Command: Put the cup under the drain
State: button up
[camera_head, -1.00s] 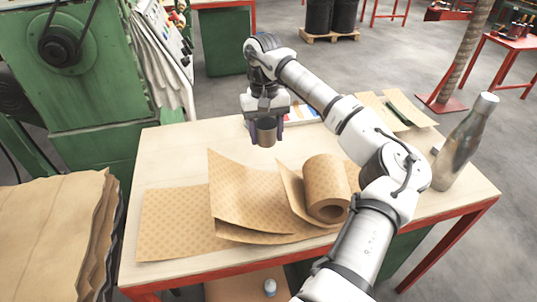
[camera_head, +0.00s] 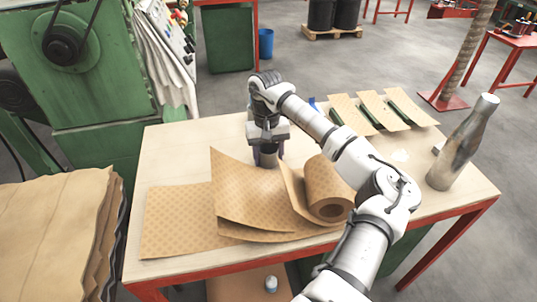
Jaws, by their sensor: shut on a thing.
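My gripper (camera_head: 267,154) hangs fingers-down above the wooden table, behind the curled brown sheets. It is shut on a small grey-brown cup (camera_head: 269,159), which sits between its dark fingers. The cup's lower part is close to or behind the top edge of the curled sheet, so I cannot tell whether it touches the table. I cannot pick out a drain in this view.
Patterned brown sheets (camera_head: 180,222) and a roll (camera_head: 327,185) cover the table's (camera_head: 185,150) front. A metal bottle (camera_head: 462,145) stands at the right. Brown strips with green edges (camera_head: 372,110) lie at the back. A green machine (camera_head: 95,95) stands left.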

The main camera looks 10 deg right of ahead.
jog(key=o, duration=1)
jog(key=shift+c, duration=0.2)
